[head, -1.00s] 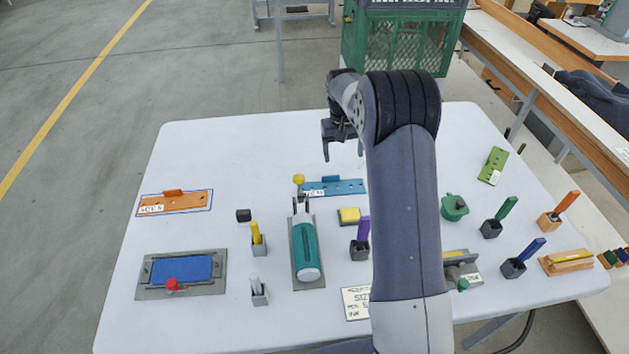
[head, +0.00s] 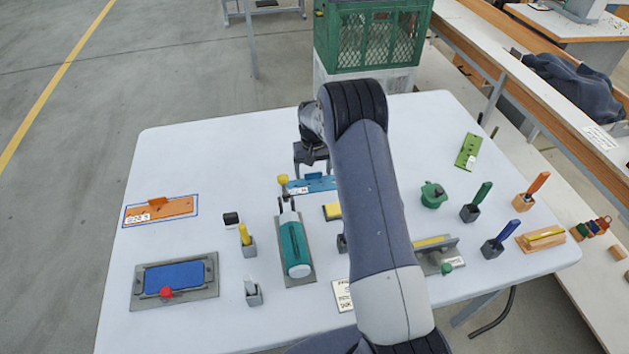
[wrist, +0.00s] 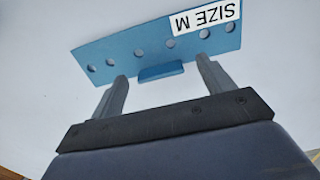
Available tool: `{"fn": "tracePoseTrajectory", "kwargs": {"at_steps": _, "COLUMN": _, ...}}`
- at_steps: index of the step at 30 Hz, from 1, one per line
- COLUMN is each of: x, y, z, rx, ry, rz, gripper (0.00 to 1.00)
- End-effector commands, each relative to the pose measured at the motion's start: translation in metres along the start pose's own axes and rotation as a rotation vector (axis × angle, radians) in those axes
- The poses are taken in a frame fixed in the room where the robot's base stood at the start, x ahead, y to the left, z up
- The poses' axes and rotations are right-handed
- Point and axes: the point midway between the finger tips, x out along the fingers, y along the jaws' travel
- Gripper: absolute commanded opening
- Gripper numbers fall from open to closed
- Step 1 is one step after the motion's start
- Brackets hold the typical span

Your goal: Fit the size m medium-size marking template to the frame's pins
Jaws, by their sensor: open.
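The blue size M template (head: 322,184) lies flat towards the back middle of the table, partly behind my arm. In the wrist view the template (wrist: 150,50) shows a row of holes, a white "SIZE M" label and a raised blue tab (wrist: 160,72). My gripper (wrist: 162,70) is open, with its two fingers apart on either side of the tab and nothing held. In the head view my gripper (head: 311,168) is just above and behind the template. The grey frame (head: 142,292) with a blue pad and red knob sits at the front left; its pins are too small to make out.
An orange template (head: 165,209) lies at the left and a green one (head: 468,151) at the back right. A teal-handled press tool (head: 295,248) stands between the blue template and the front edge. Small tool holders stand around it. The back left is clear.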

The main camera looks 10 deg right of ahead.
Motion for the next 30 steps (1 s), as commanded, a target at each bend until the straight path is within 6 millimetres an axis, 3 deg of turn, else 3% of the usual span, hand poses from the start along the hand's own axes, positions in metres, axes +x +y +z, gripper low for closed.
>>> {"fn": "tracePoseTrajectory", "kwargs": {"at_steps": 10, "x": 0.0087, "y": 0.0004, "z": -0.0002, "rx": 0.0, "ry": 0.001, "rz": 0.0, "gripper": 0.76}}
{"fn": "tracePoseTrajectory", "kwargs": {"at_steps": 27, "x": 0.0084, "y": 0.0004, "z": -0.0001, "rx": 0.0, "ry": 0.001, "rz": 0.0, "gripper": 0.3}}
{"fn": "tracePoseTrajectory", "kwargs": {"at_steps": 30, "x": 0.0083, "y": 0.0004, "z": -0.0002, "rx": 0.0, "ry": 0.001, "rz": 0.0, "gripper": 0.28}}
